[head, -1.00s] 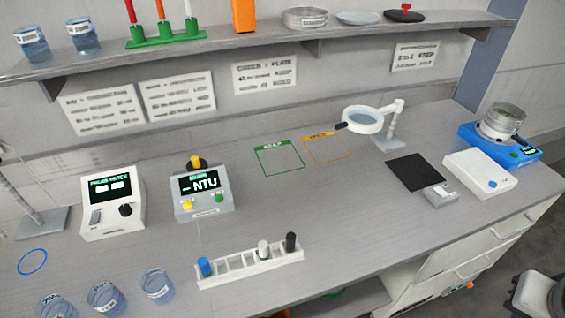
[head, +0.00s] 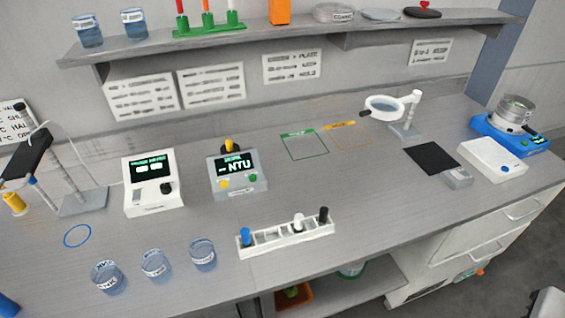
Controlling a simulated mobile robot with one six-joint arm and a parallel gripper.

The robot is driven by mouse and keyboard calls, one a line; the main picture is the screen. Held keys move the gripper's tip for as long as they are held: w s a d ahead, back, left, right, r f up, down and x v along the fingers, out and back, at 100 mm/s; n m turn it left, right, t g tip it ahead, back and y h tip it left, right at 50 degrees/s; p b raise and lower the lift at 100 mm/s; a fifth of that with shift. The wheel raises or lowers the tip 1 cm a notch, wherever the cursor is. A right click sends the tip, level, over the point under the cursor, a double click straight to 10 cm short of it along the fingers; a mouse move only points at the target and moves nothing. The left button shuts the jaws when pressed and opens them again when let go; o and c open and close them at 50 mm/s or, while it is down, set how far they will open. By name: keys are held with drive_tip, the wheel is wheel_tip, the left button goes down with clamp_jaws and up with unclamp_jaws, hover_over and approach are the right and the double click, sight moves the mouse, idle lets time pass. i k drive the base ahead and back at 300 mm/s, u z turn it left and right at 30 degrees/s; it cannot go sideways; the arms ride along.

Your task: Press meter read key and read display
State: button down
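The grey turbidity meter (head: 238,184) stands on the bench, left of centre. Its dark display (head: 233,165) shows dashes and "NTU", with no digits that I can make out. Below the display are a yellow key (head: 224,184) and a green key (head: 253,177); their labels are too small to read. A yellow-topped piece (head: 229,145) stands in the dark well at the back of the meter. My gripper is not in view.
A white meter (head: 152,190) stands to the left. A vial rack (head: 288,238) with blue, white and black caps and several beakers (head: 203,255) stand in front. A magnifier (head: 387,107) and blue balance (head: 505,140) are at right.

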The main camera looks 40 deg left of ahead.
sight(252, 178)
drive_tip(key=z, duration=0.05)
drive_tip(key=k, duration=0.75)
drive_tip(key=u, duration=1.65)
drive_tip(key=i, duration=1)
drive_tip(key=u, duration=0.05)
